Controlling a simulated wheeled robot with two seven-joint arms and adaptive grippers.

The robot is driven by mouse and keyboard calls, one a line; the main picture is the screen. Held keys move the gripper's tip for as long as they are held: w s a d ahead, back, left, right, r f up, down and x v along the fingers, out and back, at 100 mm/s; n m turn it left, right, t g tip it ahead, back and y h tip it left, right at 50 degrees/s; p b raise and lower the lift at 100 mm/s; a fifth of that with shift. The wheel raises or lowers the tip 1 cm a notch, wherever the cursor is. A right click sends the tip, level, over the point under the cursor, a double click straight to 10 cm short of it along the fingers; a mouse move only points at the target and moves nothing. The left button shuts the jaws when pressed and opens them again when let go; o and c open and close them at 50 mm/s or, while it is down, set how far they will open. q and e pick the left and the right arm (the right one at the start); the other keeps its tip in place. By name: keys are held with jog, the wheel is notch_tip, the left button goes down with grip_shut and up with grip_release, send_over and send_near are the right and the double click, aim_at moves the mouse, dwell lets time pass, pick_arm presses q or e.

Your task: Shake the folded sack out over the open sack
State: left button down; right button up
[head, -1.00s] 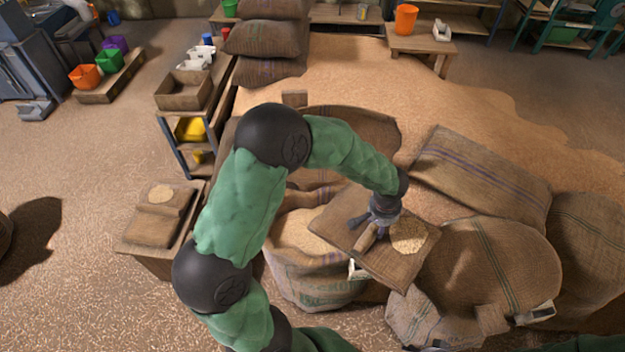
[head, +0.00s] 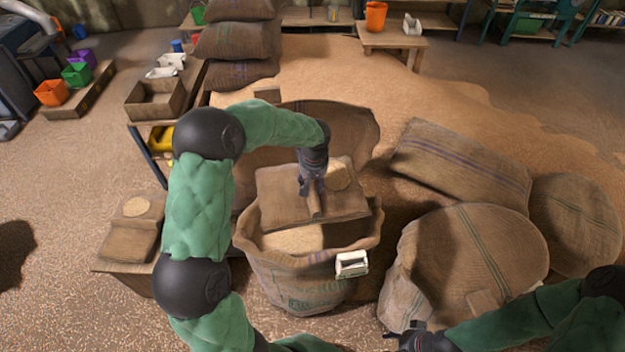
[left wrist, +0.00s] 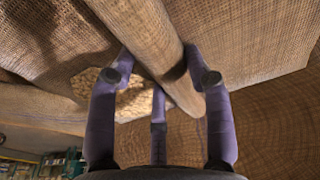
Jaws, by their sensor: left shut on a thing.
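The folded sack (head: 280,192) is a flat brown burlap bundle with a pale grain patch at its right. My left gripper (head: 312,188) is shut on a raised roll of it and holds it over the back part of the open sack (head: 300,285). The open sack stands upright, with pale grain showing in its mouth. In the left wrist view the fingers (left wrist: 165,85) straddle the burlap roll (left wrist: 150,45), and grain (left wrist: 110,92) lies beside it. My right gripper (head: 412,340) is at the bottom edge, partly cut off, in front of a large sack.
A bulging sack (head: 470,255) and a flat sack (head: 460,165) lie to the right. A low stand (head: 110,248) with another folded bundle is at the left. Stacked sacks (head: 236,40) stand behind.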

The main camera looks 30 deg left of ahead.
pick_arm(q)
notch_tip(320, 180, down, 3)
jog(key=shift+r+b, duration=0.1)
jog(key=shift+b, duration=0.55)
jog(key=shift+w+r, duration=0.15)
jog(key=shift+r, duration=0.2)
notch_tip(320, 180, up, 4)
jog(key=shift+w+a+r, duration=0.1)
jog(key=shift+w, duration=0.05)
jog(key=shift+s+d+f, duration=0.1)
jog(key=shift+s+f, duration=0.1)
jog(key=shift+f, duration=0.7)
jog(key=shift+s+d+f, duration=0.1)
jog(key=shift+s+f, duration=0.15)
jog(key=shift+f, duration=0.65)
jog(key=shift+s+d+f, duration=0.1)
jog(key=shift+s+f, duration=0.1)
jog(key=shift+f, duration=0.7)
jog(key=shift+w+a, duration=0.2)
jog(key=shift+w, duration=0.1)
jog(key=shift+w+a+f, duration=0.1)
jog(key=shift+w+f, duration=0.05)
jog(key=shift+w, duration=0.15)
jog(key=shift+s+r, duration=0.2)
jog(key=shift+s, duration=0.1)
jog(key=shift+w+f, duration=0.1)
